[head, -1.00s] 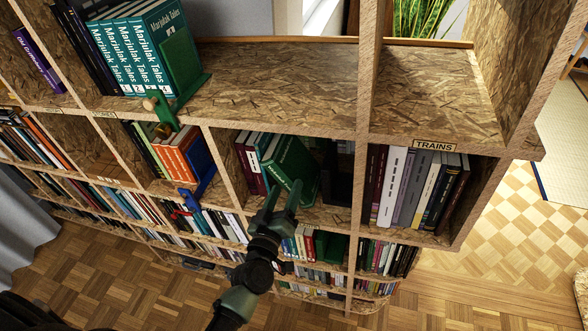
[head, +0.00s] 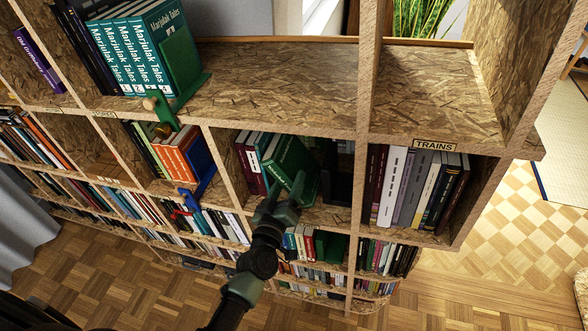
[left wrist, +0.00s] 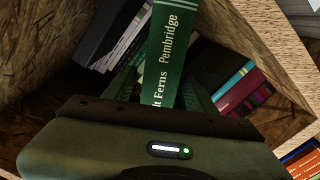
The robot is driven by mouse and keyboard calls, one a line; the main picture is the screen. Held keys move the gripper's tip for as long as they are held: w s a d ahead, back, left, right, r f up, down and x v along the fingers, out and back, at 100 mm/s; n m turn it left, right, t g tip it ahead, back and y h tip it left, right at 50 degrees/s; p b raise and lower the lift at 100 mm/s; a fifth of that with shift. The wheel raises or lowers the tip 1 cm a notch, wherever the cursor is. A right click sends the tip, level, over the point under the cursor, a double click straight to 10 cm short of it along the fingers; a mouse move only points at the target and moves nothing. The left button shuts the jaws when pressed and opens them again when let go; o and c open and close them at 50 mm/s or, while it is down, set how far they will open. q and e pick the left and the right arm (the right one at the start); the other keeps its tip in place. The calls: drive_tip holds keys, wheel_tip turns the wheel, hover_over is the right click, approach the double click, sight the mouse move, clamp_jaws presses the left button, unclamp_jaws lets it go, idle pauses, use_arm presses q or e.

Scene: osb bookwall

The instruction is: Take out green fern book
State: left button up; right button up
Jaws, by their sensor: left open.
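The green fern book (head: 291,157) leans tilted in the middle shelf compartment; its spine shows in the left wrist view (left wrist: 170,45), with "Ferns" and "Pembridge" on it. My left gripper (head: 286,186) is at the book's lower front. In the left wrist view, the fingers of my left gripper (left wrist: 160,90) are apart, one on each side of the spine. I cannot tell whether they touch it. The book's lower end is hidden behind the gripper body. My right gripper is not in view.
Dark red and teal books (head: 250,160) stand left of the green book. A dark bookend-like object (head: 338,172) is to its right. Shelf uprights (head: 360,170) bound the compartment. The top shelf board (head: 275,85) is mostly bare. A "TRAINS" label (head: 434,145) marks the right compartment.

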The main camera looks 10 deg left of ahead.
use_arm(q)
clamp_jaws()
drive_tip(key=shift+r, duration=0.15)
drive_tip(key=shift+s+a+p, duration=0.1)
drive_tip(key=shift+s+p, duration=0.4)
drive_tip(key=shift+s, duration=1.1)
drive_tip(key=shift+o, duration=0.6)
unclamp_jaws()
drive_tip(key=shift+s+f, duration=0.1)
drive_tip(key=shift+f, duration=0.2)
drive_tip(key=shift+c, duration=0.6)
drive_tip(key=shift+r, duration=0.15)
